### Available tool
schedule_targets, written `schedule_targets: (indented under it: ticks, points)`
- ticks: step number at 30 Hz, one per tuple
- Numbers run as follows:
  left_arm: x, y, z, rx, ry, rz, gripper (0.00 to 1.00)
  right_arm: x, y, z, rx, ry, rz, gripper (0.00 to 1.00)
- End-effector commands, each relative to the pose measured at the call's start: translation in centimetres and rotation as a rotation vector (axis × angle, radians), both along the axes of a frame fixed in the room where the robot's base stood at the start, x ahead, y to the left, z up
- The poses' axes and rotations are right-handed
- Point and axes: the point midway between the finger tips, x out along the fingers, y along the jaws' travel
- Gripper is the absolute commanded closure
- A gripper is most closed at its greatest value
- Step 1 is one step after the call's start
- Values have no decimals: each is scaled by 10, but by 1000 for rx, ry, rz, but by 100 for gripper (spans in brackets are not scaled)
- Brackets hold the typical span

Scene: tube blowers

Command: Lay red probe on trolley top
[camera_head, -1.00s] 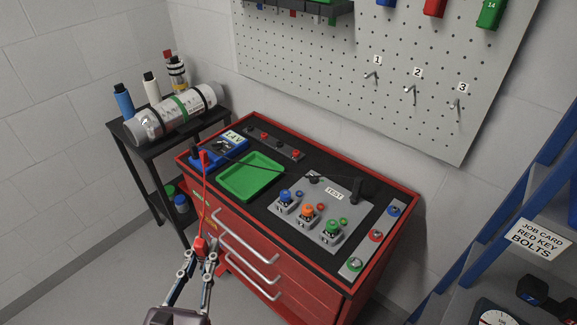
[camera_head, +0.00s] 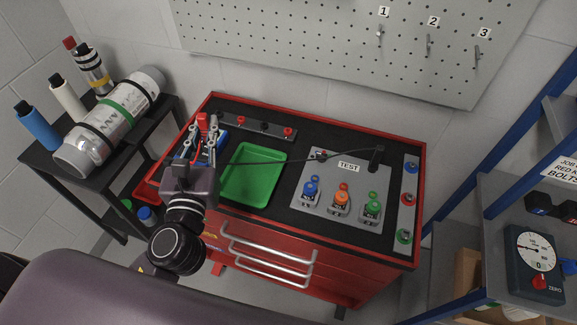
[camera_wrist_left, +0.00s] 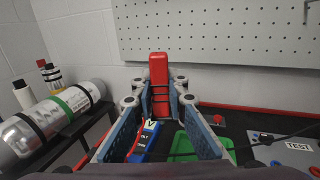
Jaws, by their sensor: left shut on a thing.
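The red probe (camera_head: 202,121) is upright between the fingers of my left gripper (camera_head: 203,135), over the back left part of the trolley. It also shows in the left wrist view (camera_wrist_left: 158,72), with its red body standing up between the two blue-padded fingers. The trolley top (camera_head: 277,190) is a black surface with a red rim. The blue meter (camera_head: 219,140) lies on it, partly hidden behind the gripper; it also shows below the fingers in the left wrist view (camera_wrist_left: 143,141). The probe's lower end is hidden. My right gripper is out of view.
A green tray (camera_head: 253,174) lies right of the gripper, with a thin dark cable across it. A TEST panel (camera_head: 326,188) with knobs stands further right. A socket strip (camera_head: 262,127) lies at the back. A grey cylinder (camera_head: 110,122) lies on the side table at left.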

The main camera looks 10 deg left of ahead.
Motion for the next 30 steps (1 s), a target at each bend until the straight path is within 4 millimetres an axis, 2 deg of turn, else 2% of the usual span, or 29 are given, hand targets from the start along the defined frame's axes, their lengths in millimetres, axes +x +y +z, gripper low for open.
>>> schedule_targets:
  ticks: [1,3,6,11,14,17,27,30]
  points:
    - [14,11,11,-2,-6,23,100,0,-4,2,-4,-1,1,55]
    - [28,24,18,-7,3,50,100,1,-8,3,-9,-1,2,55]
    - [41,35,24,-14,17,73,100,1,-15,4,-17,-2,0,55]
    - [49,42,27,-19,28,86,100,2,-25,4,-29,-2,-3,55]
    - [49,43,20,-20,32,88,100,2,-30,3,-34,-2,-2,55]
    - [49,43,1,-21,36,89,100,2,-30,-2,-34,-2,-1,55]
    - [48,41,-92,-21,36,87,100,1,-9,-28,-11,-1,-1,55]
    - [48,41,-113,-19,33,87,100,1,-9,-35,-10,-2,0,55]
